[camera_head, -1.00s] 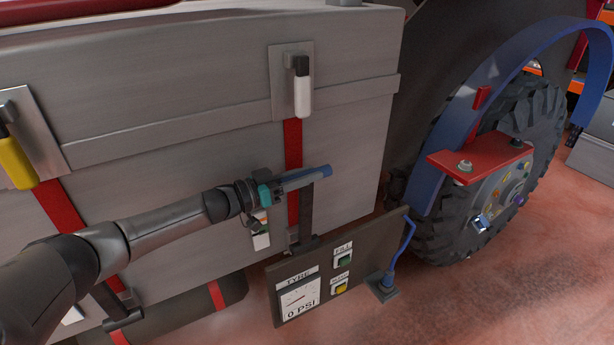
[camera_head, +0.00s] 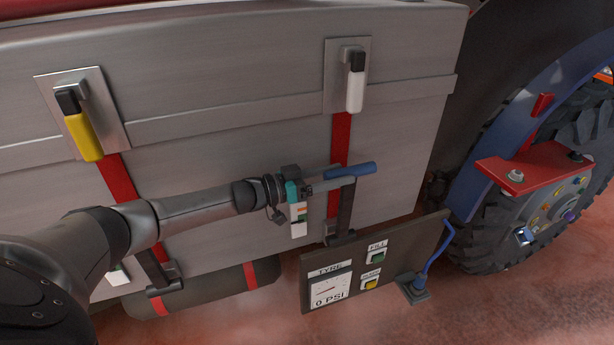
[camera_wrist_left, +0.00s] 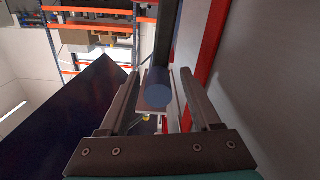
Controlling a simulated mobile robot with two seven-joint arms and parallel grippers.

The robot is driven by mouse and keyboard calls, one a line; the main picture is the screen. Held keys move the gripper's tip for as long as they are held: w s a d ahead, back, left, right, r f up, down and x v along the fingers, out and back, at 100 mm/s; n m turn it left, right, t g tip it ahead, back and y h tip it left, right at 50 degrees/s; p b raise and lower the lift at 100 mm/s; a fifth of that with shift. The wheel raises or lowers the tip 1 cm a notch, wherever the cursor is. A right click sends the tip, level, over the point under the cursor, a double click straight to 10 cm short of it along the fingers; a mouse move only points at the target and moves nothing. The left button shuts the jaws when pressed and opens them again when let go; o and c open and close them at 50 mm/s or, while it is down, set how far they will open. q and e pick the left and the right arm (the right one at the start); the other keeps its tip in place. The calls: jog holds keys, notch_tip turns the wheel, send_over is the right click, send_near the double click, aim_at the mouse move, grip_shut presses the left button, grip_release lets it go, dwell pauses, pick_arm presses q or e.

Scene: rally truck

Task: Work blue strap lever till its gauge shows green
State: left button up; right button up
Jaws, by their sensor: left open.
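The blue strap lever (camera_head: 362,169) has a blue grip on a dark arm that rises beside a red strap, low on the grey box. My left gripper (camera_head: 335,182) is at the grip, coming from the left. In the left wrist view the round end of the blue grip (camera_wrist_left: 158,90) lies between the two open fingers, with a gap on each side. A small white gauge (camera_head: 298,214) with orange and green marks is behind and below the gripper, partly hidden by it; its reading is too small to tell. My right gripper is not in view.
A panel (camera_head: 388,257) with a tyre dial at 0 PSI and two buttons stands below right. A yellow-handled latch (camera_head: 83,135) and a white-handled latch (camera_head: 355,90) are on the box. A large wheel (camera_head: 490,235) is at the right.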

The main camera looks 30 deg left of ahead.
pick_arm(q)
jog(key=p+v, duration=0.2)
jog(key=v, duration=0.6)
jog(key=shift+s+a, duration=0.2)
jog(key=shift+s, duration=0.05)
